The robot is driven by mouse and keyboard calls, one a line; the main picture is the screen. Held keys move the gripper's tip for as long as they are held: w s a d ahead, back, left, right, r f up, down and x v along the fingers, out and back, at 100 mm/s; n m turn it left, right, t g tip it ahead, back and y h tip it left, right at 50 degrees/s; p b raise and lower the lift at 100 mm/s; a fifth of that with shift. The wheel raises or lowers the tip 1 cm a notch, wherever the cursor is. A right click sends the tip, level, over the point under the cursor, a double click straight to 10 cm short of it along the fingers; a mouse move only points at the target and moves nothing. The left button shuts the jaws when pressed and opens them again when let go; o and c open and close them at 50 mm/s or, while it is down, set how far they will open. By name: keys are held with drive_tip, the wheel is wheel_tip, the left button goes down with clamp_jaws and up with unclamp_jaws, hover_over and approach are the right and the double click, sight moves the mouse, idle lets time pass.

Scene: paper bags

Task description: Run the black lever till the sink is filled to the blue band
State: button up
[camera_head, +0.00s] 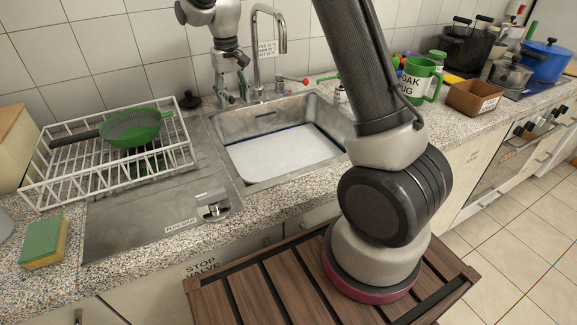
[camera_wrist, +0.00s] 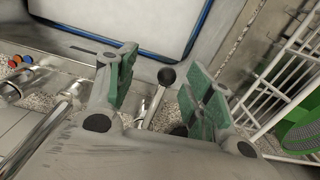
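The steel sink (camera_head: 218,122) holds a pale, flat surface that looks like water. A dark blue band (camera_head: 300,127) shows along its edge; in the wrist view the blue band (camera_wrist: 150,52) borders the pale surface. I cannot tell the exact level against it. My gripper (camera_head: 232,98) points down behind the sink, left of the curved tap (camera_head: 283,45). In the wrist view its green-padded fingers are apart. A black ball-ended lever (camera_wrist: 167,76) shows between them, with no clear contact visible. No stream from the tap is clear.
A red-tipped lever (camera_head: 304,81) is right of the tap. A wire rack (camera_head: 60,185) with a green colander (camera_head: 132,128) stands left. A black knobbed piece (camera_head: 190,100) is behind the drainer. A green mug (camera_head: 417,80) and brown box (camera_head: 473,98) are right.

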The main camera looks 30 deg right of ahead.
drive_tip(key=o, duration=0.4)
drive_tip(key=shift+a, duration=0.1)
drive_tip(key=shift+r, duration=3.5)
wheel_tip(320, 180, up, 12)
